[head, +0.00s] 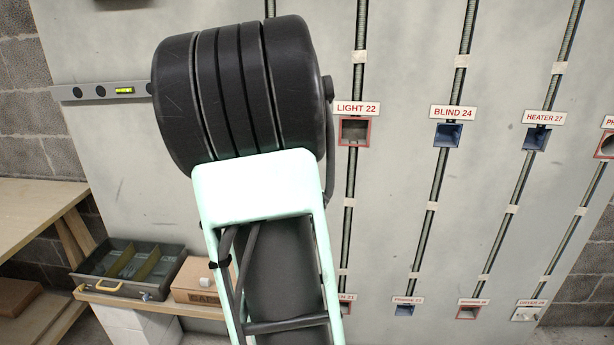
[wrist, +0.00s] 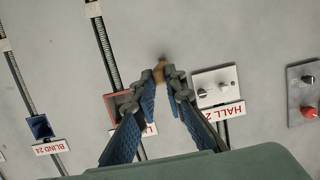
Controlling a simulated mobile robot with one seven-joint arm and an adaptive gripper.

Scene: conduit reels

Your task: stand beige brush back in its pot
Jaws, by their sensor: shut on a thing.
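In the wrist view my gripper (wrist: 163,85) is shut, its two blue-padded fingers closing together at the tips. A small tan-brown piece, apparently the beige brush (wrist: 158,70), shows between and just beyond the fingertips. Most of it is hidden by the fingers, so its tilt cannot be told. The grey wall panel lies behind it; the gap between them cannot be judged. I cannot make out the pot in either view. In the head view my arm fills the middle and hides my gripper and the brush.
The grey panel (head: 400,215) carries vertical conduits and labelled boxes, including a red-rimmed box (head: 354,131) and a blue box (head: 447,134). A white switch plate (wrist: 214,88) is right of my fingers. A grey tray (head: 108,291) and cardboard box (head: 198,283) sit on a low shelf at left.

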